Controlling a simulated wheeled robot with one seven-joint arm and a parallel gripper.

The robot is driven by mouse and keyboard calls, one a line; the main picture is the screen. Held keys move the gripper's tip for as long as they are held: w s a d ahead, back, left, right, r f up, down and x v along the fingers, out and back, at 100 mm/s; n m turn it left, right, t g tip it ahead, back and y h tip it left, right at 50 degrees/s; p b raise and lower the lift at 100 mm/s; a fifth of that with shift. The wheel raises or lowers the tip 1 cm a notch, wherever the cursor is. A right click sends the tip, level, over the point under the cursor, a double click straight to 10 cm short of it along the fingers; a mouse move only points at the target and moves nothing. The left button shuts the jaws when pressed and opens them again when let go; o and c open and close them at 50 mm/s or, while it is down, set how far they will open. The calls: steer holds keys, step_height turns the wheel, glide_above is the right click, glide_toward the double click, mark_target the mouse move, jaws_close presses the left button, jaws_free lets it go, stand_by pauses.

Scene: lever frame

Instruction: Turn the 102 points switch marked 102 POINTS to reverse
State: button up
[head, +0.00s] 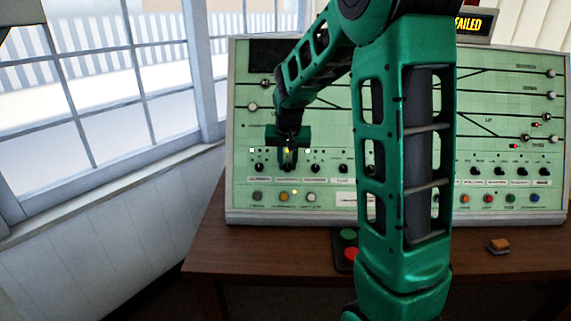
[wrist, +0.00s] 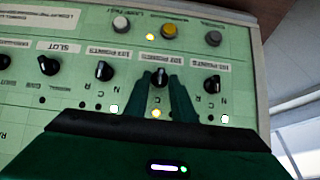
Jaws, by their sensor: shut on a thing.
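The panel's lower left has a row of black rotary knobs. My gripper (head: 288,158) is at the second knob from the left. In the wrist view the panel appears upside down, and my two green fingers (wrist: 162,90) are closed around the black switch knob (wrist: 160,80), one on each side. A white POINTS label (wrist: 161,62) lies beside this knob; it seems to read 102, but the digits are blurred. The knob's position letters are partly hidden by the fingers, so its setting is unclear. A yellow lamp (wrist: 156,113) glows beside it.
Similar knobs stand close on both sides, one (wrist: 104,71) to the left and one (wrist: 212,85) to the right in the wrist view. Push buttons (head: 284,196) line the panel below. A desk (head: 215,255) holds a red-and-green button box (head: 348,235) and a small orange-brown block (head: 498,246).

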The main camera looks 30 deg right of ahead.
steer(key=m, duration=0.1)
steer(key=m+t+y, duration=0.2)
steer(key=shift+s+d, duration=0.3)
steer(key=shift+s+d+f+m+t+y, duration=0.1)
steer(key=shift+m+t+y, duration=0.3)
steer(key=shift+m+t, duration=0.25)
steer(key=shift+s+f+m+t+y, duration=0.1)
steer(key=shift+m+t+y, duration=0.3)
steer(key=shift+m+t, duration=0.2)
steer(key=o, duration=0.7)
steer(key=shift+m, duration=0.25)
